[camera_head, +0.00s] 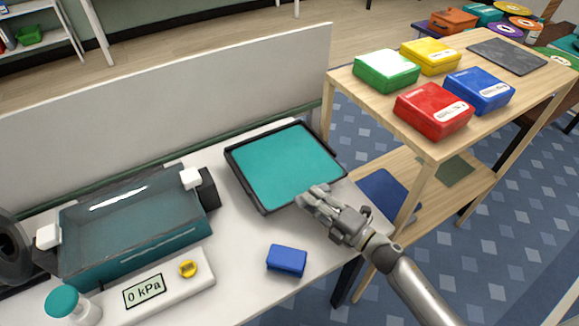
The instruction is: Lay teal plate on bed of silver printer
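A flat teal plate (285,165) lies inside a black-rimmed tray or frame (238,176) on the white table, right of centre. My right gripper (312,198) is at the near right edge of this tray, its fingers over the rim and the plate's corner. The fingers look close together, but I cannot tell whether they are shut on the plate or rim. I cannot make out a silver printer in this view. My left gripper is not in view.
A teal see-through box (135,225) with white-capped corners stands left on the table. Nearer are a "0 kPa" gauge panel (165,290), a teal-capped jar (75,306) and a blue block (287,260). A wooden shelf unit (440,150) with coloured boxes stands right. A low partition (160,110) runs behind.

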